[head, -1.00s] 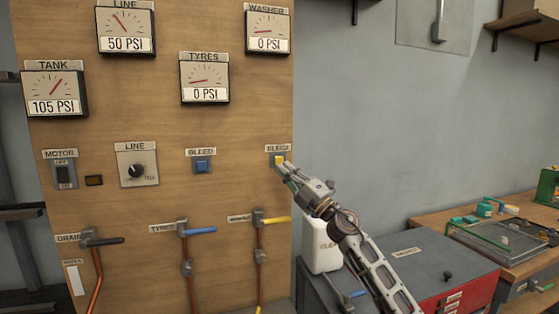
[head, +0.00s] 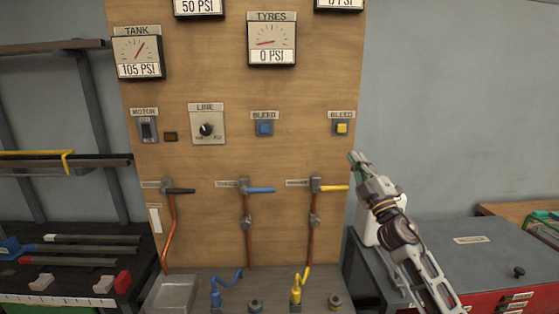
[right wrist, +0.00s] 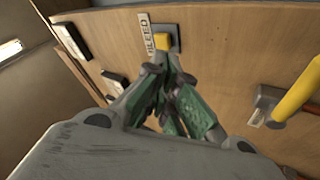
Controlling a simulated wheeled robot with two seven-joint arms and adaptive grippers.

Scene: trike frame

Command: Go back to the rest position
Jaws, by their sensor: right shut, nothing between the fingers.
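My right gripper (head: 355,160) is shut and empty. In the head view it is just below and right of the yellow bleed button (head: 342,128) on the wooden panel (head: 300,100), apart from it. In the right wrist view the shut green-padded fingers (right wrist: 168,92) point toward the yellow button (right wrist: 162,42), with a gap that is hard to judge. My left gripper is not in view.
The panel bears gauges, a blue bleed button (head: 265,128), and valves with black, blue (head: 260,190) and yellow (head: 334,188) handles. A white container (head: 370,228) stands behind my right arm on a grey cabinet (head: 455,250). Shelves stand at left.

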